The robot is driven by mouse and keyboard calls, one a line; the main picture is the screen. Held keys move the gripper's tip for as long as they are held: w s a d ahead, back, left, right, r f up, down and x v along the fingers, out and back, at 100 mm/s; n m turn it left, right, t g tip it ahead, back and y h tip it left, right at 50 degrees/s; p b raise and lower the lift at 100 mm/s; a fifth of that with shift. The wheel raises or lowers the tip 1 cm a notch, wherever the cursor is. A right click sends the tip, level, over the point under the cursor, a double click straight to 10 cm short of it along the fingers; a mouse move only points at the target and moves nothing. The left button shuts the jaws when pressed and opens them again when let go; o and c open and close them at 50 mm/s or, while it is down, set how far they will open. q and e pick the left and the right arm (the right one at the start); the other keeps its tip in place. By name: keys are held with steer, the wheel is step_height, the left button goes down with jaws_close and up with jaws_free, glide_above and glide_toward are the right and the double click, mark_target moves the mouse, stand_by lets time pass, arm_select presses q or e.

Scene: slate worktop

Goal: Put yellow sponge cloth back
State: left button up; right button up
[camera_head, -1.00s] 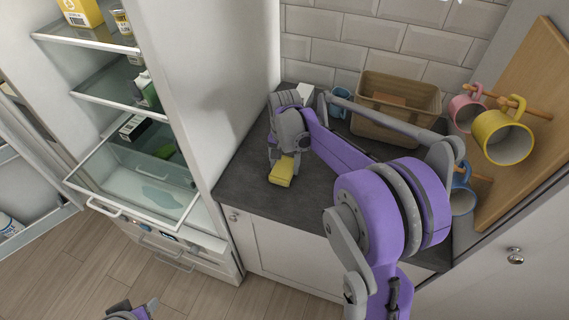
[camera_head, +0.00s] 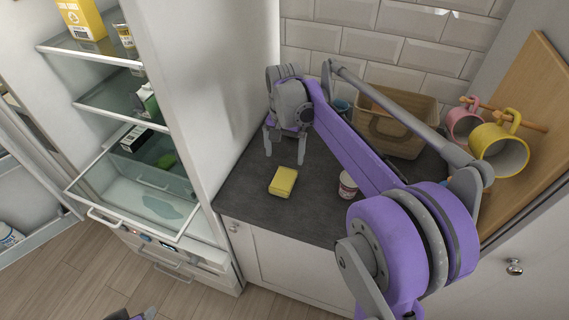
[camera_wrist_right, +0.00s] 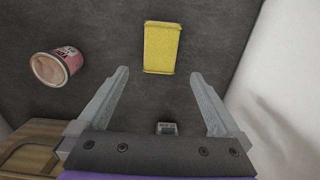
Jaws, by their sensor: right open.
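The yellow sponge cloth (camera_head: 283,181) lies flat on the slate worktop, near its front edge and left of the pot. It also shows in the right wrist view (camera_wrist_right: 161,47), beyond the fingertips. My right gripper (camera_head: 284,158) is open and empty, pointing down over the worktop behind the cloth. Its two fingers (camera_wrist_right: 160,73) are spread and apart from the cloth. Only a small purple and grey part of my left arm shows at the bottom edge of the head view, and its jaw state cannot be made out.
A wicker basket (camera_head: 400,127) is at the back wall. Mugs, one yellow (camera_head: 500,148), hang from a wooden board (camera_head: 538,100) at right. The open fridge (camera_head: 130,195) is at left. A small grey object (camera_wrist_right: 167,128) sits between the fingers' bases.

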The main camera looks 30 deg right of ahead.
steer(key=s+a+f+n+t, duration=0.3)
steer(key=s+a+n, duration=0.2)
steer(key=s, duration=0.5)
steer(key=s+a+f+n+t, duration=0.2)
steer(key=s+a+f+n, duration=0.2)
steer(key=s, duration=0.6)
steer(key=shift+a+f+n+t, duration=0.2)
steer(key=shift+a+n+t, duration=0.25)
steer(key=shift+a, duration=0.55)
